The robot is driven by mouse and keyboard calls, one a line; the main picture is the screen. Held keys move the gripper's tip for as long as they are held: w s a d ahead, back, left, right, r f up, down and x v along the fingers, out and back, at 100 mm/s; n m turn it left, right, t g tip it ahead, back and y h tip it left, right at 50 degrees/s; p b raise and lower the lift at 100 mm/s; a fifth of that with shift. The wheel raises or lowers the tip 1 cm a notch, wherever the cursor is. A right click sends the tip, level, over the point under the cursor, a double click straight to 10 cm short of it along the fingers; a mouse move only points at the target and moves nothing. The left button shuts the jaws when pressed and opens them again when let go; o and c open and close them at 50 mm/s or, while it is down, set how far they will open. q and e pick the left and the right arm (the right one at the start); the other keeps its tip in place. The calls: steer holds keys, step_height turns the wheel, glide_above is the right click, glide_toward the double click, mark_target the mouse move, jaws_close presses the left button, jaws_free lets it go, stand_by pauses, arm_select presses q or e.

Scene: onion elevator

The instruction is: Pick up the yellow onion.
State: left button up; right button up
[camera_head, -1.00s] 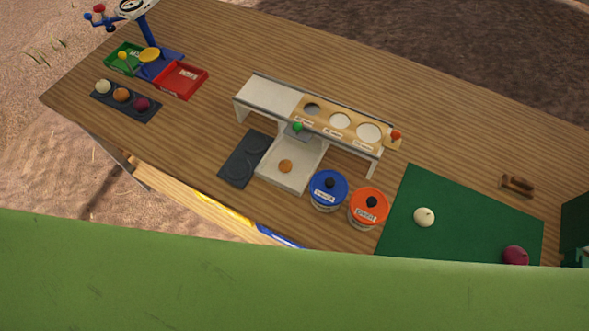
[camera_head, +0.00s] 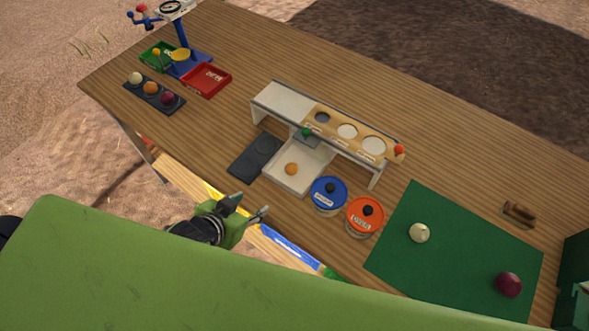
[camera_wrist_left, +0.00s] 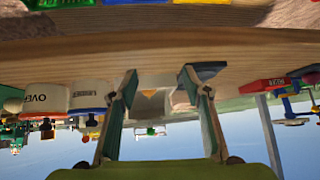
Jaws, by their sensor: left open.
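A yellow-orange onion (camera_head: 291,169) lies in the white tray (camera_head: 283,182) in front of the sorting stand in the head view. A similar orange one (camera_head: 151,88) sits in the middle of a dark three-place holder at the far left. My left gripper (camera_head: 249,207) is open and empty, at the near edge of the table, to the lower left of the white tray and apart from it. In the left wrist view its two fingers (camera_wrist_left: 160,85) stand apart, with a small orange patch between them in the background, too blurred to identify surely. My right gripper is not seen.
A blue-lidded jar (camera_head: 328,195) and an orange-lidded jar (camera_head: 364,216) stand right of the tray. A white onion (camera_head: 419,232) and a red onion (camera_head: 508,284) lie on the green mat (camera_head: 455,255). A raised stand (camera_head: 285,102) with round holes is behind the tray.

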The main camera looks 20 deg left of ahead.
arm_select(q)
steer(key=d+r+t+h, duration=0.1)
steer(key=w+r+t+h, duration=0.1)
steer(key=r, duration=0.1)
steer(key=w+d+r+m+t, duration=0.1)
steer(key=shift+w+d+r+h, duration=0.2)
steer(key=shift+d+h, duration=0.1)
steer(key=shift+h, duration=0.1)
steer(key=shift+w+d+f, duration=0.1)
steer(key=shift+w+d, duration=0.05)
steer(key=shift+w, duration=0.15)
steer(key=p, duration=0.1)
glide_toward(289, 169)
steer(key=x, duration=0.4)
steer(key=shift+w+d+f, duration=0.1)
steer(key=shift+d+f, duration=0.1)
steer(key=shift+d, duration=0.05)
steer(key=shift+w+d+f, duration=0.15)
steer(key=shift+w, duration=0.35)
steer(key=shift+p+x, duration=0.7)
steer(key=shift+x, duration=1.4)
steer(key=shift+f, duration=0.1)
steer(key=c, duration=1.1)
steer(key=shift+o, duration=0.2)
